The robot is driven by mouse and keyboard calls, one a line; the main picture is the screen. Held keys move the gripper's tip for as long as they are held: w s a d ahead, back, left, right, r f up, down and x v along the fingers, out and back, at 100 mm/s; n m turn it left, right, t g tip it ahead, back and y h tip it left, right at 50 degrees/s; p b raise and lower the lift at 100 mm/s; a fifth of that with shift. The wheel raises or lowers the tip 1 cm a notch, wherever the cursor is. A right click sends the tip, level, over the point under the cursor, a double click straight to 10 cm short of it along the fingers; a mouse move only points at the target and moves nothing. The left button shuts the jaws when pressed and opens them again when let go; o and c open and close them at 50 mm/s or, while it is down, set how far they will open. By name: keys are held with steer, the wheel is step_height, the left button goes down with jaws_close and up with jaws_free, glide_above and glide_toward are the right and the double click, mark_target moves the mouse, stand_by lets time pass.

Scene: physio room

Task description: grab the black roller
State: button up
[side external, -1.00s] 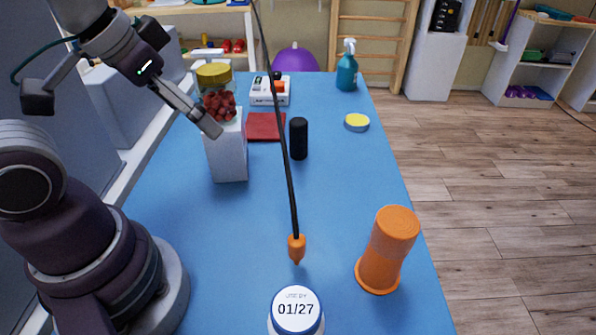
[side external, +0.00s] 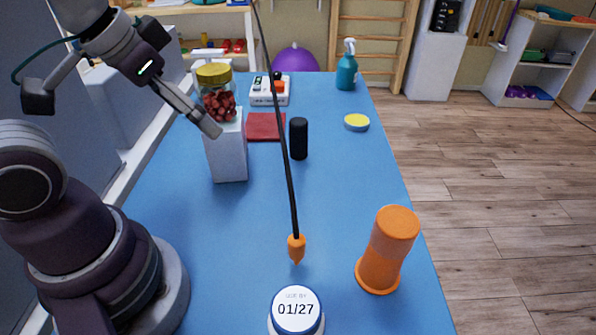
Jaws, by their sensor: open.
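The black roller (side external: 298,139) is a short dark cylinder standing upright on the blue table, near the middle of the side view. My gripper (side external: 214,130) is at the upper left, in front of the jar and the white block as seen here. It is open and apart from the roller, to its left. The gap between its fingers is hard to make out from this side.
A white block (side external: 228,158) bears a jar of red pieces (side external: 218,103). The dark rod (side external: 288,180) hangs with an orange tip (side external: 296,249).

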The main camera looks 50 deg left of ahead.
steer(key=n+g, duration=0.1)
steer(key=n, duration=0.1)
glide_toward(296, 123)
step_height(296, 123, down, 2)
steer(key=w+d, duration=0.1)
steer(key=shift+y, duration=0.3)
steer(key=x, duration=1)
steer(key=shift+a+f, duration=0.15)
steer(key=shift+a, duration=0.15)
steer(key=c, duration=1.3)
